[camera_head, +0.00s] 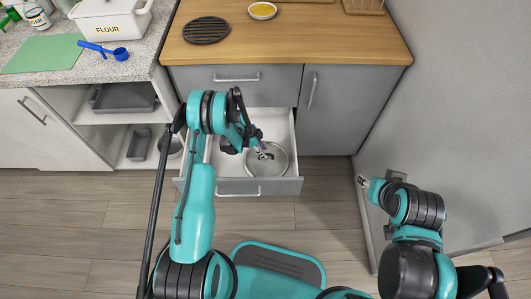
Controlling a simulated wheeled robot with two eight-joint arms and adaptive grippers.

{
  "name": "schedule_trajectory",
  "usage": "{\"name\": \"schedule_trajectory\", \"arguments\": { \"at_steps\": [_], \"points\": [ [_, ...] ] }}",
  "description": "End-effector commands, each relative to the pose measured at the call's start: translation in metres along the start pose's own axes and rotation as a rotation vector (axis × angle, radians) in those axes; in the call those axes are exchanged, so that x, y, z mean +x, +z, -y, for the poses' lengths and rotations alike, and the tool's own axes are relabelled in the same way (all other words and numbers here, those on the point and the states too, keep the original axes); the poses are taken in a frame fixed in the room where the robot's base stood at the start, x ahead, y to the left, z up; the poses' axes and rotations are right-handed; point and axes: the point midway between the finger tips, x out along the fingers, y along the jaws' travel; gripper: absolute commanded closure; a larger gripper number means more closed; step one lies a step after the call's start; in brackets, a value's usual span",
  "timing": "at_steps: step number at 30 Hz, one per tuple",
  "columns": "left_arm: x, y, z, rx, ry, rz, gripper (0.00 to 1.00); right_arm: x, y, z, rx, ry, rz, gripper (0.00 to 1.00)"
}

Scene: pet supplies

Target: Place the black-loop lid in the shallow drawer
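A round grey lid (279,164) is in or just above the open grey-fronted drawer (226,187), at its right side. My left gripper (261,153) reaches down over the lid's middle, at its dark loop. The fingers and the loop overlap and are too small to tell whether the gripper is shut on the loop. Whether the lid rests on the drawer floor is also unclear. My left arm hides the drawer's left part. My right gripper (364,182) is away to the right, over the floor by the grey wall; its opening is too small to judge.
A wooden counter (300,40) above the drawer holds a dark round trivet (206,30) and a small yellow-filled bowl (262,10). A closed drawer front (205,76) is above the open one. Left are a flour box (108,22), blue scoop (118,52) and green mat (45,54).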

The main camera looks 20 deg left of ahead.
Motion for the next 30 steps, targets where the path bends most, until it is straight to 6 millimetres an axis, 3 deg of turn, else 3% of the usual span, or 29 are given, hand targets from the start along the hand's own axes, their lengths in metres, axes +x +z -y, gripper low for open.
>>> {"name": "schedule_trajectory", "arguments": {
  "at_steps": [1, 6, 17, 20, 23, 30],
  "points": [
    [-0.017, -0.001, 0.0, -0.002, -0.001, 0.0, 0.68, -0.007, -0.005, 0.0, 0.0, 0.0, 0.0, 0.6],
    [-0.053, -0.001, 0.0, -0.002, 0.0, 0.0, 0.68, -0.017, -0.012, 0.0, 0.0, 0.0, 0.0, 0.6],
    [-0.1, -0.009, 0.002, -0.031, -0.013, 0.009, 0.68, -0.023, -0.016, 0.0, 0.0, 0.0, 0.0, 0.6],
    [-0.134, -0.026, 0.004, -0.098, -0.042, 0.025, 0.68, -0.023, -0.016, 0.0, 0.0, 0.0, 0.0, 0.6],
    [-0.181, -0.05, 0.001, -0.197, -0.089, 0.045, 0.68, -0.023, -0.016, 0.0, 0.0, 0.0, 0.0, 0.6],
    [-0.287, -0.097, -0.035, -0.449, -0.224, 0.066, 0.68, -0.023, -0.016, 0.0, 0.0, 0.0, 0.0, 0.6]
  ]
}}
